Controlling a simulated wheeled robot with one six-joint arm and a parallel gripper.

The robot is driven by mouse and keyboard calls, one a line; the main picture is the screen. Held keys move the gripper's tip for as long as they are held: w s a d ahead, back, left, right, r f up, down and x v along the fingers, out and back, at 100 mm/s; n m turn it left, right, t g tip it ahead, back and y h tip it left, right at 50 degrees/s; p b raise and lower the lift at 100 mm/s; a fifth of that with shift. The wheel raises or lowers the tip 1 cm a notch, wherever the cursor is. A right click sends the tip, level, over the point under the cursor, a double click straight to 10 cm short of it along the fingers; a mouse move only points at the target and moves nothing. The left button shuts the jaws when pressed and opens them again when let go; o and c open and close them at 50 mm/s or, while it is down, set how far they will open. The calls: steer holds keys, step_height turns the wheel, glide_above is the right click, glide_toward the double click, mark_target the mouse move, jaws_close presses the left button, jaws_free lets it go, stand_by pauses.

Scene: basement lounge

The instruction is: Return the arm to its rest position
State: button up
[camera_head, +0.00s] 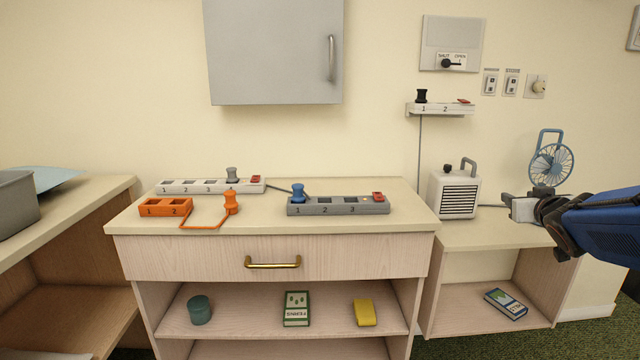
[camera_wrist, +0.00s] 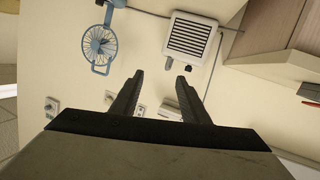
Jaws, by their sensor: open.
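My gripper (camera_head: 514,206) is at the right of the head view, at the end of my blue arm, which reaches in from the right edge. It appears in front of the right-hand low cabinet, between the white heater (camera_head: 458,192) and the blue fan (camera_head: 551,160). In the wrist view my gripper (camera_wrist: 160,78) shows two dark fingers spread apart with nothing between them. The heater (camera_wrist: 190,36) and fan (camera_wrist: 100,46) lie beyond the fingertips there. The rest of my arm is out of view.
A wooden cabinet (camera_head: 205,260) in the middle bears a grey power strip (camera_head: 338,207), a white strip (camera_head: 210,186) and an orange strip (camera_head: 165,208). A grey wall cabinet (camera_head: 270,55) hangs above.

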steer(key=s+a+f+g+y, duration=0.1)
steer(key=s+a+f+g, duration=0.2)
steer(key=s+a+f, duration=0.3)
steer(key=s+a+f+g+y, duration=0.1)
steer(key=s+a+f+g, duration=0.2)
steer(key=s, duration=1.2)
steer(key=s+a+f+n+g+y, duration=0.1)
steer(key=s+a+f+g, duration=0.3)
steer(key=s+a+f, duration=0.5)
steer(key=s+a+y, duration=0.1)
steer(key=s+a, duration=0.1)
steer(key=a, duration=0.1)
steer(key=shift+s+a, duration=0.15)
steer(key=shift+a, duration=0.05)
